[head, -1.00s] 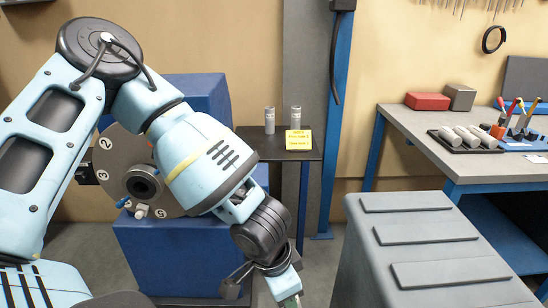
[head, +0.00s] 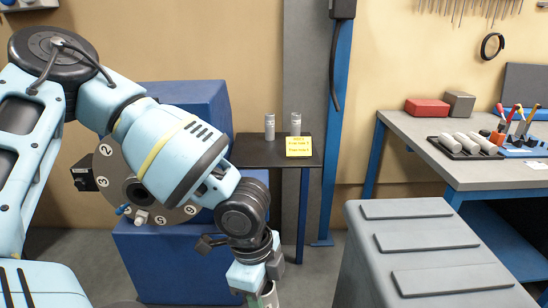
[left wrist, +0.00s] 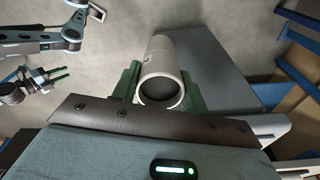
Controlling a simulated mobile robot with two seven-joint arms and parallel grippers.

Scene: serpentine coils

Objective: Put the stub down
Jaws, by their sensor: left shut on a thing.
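The stub, a pale hollow cylinder (left wrist: 163,62), sits between the green fingers of my left gripper (left wrist: 155,82) in the left wrist view. Its dark open end faces the camera, and the fingers are shut on it. In the head view my left gripper (head: 263,298) hangs at the bottom edge, left of the grey ribbed case. There the stub is mostly cut off by the frame edge. My right gripper (left wrist: 60,76) shows small at the left of the left wrist view, its green fingers apart and empty.
The grey ribbed case (head: 420,250) is at the right. A workbench (head: 400,118) carries a black tray of pale cylinders (head: 464,146). A numbered disc (head: 104,195) is behind my left arm.

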